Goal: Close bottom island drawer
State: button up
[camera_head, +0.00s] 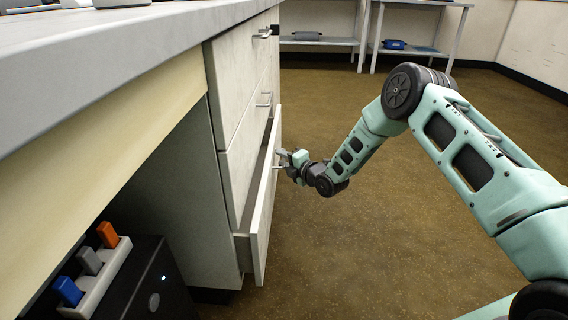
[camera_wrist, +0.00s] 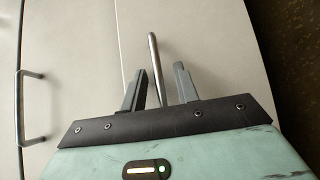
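The bottom island drawer (camera_head: 261,210) is pulled out a little from the island cabinet, with a dark gap behind its front panel. My gripper (camera_head: 283,160) is at the outer face of this drawer, near its handle. In the wrist view the drawer's bar handle (camera_wrist: 156,65) runs between the two fingers of my gripper (camera_wrist: 160,85). The fingers stand apart on either side of the bar, with a gap visible to the right finger. The inside of the drawer is mostly hidden.
Two upper drawers with handles (camera_head: 263,100) look shut above it. A countertop (camera_head: 120,45) overhangs at left. A dark box (camera_head: 150,285) and a rack with coloured blocks (camera_head: 95,275) sit under it. The floor (camera_head: 380,240) at right is clear.

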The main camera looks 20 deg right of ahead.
grip_shut()
jog(key=a, duration=0.2)
jog(key=w+a, duration=0.1)
jog(key=a, duration=0.1)
jog(key=shift+w+r, duration=0.1)
jog(key=shift+w, duration=0.05)
jog(key=shift+a, duration=0.1)
grip_release()
jog(key=shift+a, duration=0.1)
jog(key=shift+r, duration=0.1)
